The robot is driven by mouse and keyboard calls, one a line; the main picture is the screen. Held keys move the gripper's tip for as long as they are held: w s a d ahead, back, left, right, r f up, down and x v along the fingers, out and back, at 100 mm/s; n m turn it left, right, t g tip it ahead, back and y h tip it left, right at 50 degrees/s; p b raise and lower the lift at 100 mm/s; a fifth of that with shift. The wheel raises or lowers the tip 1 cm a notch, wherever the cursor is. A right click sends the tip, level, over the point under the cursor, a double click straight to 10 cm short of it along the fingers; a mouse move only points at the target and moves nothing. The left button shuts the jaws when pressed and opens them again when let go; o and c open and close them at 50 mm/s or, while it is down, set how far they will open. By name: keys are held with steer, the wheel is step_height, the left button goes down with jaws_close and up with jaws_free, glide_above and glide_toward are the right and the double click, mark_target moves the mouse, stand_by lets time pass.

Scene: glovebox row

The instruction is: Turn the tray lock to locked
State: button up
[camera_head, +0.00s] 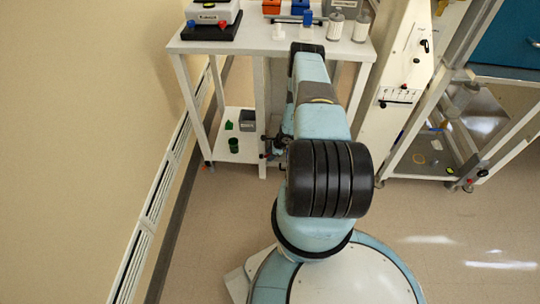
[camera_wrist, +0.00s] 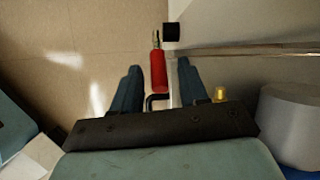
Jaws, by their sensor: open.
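A red handle (camera_wrist: 158,72) with a brass-coloured end shows in the wrist view, beside a pale panel. I cannot tell for sure whether it is the tray lock's lever. My gripper (camera_wrist: 160,82) is open, with one dark finger on each side of the handle. The handle appears between the fingers; I see no grip on it. A black block (camera_wrist: 171,31) is just beyond the handle's far end. In the head view my arm hides most of this spot, and the gripper cannot be made out clearly.
A white table (camera_head: 262,45) bears boxes and jars, with a lower shelf (camera_head: 238,152) holding small green items. A pale cabinet panel (camera_head: 402,75) and a framed rack stand at right. A brass knob (camera_wrist: 220,95) and grey cylinder (camera_wrist: 288,122) are close to my gripper's right.

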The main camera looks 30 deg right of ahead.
jaws_close()
stand_by(0.4)
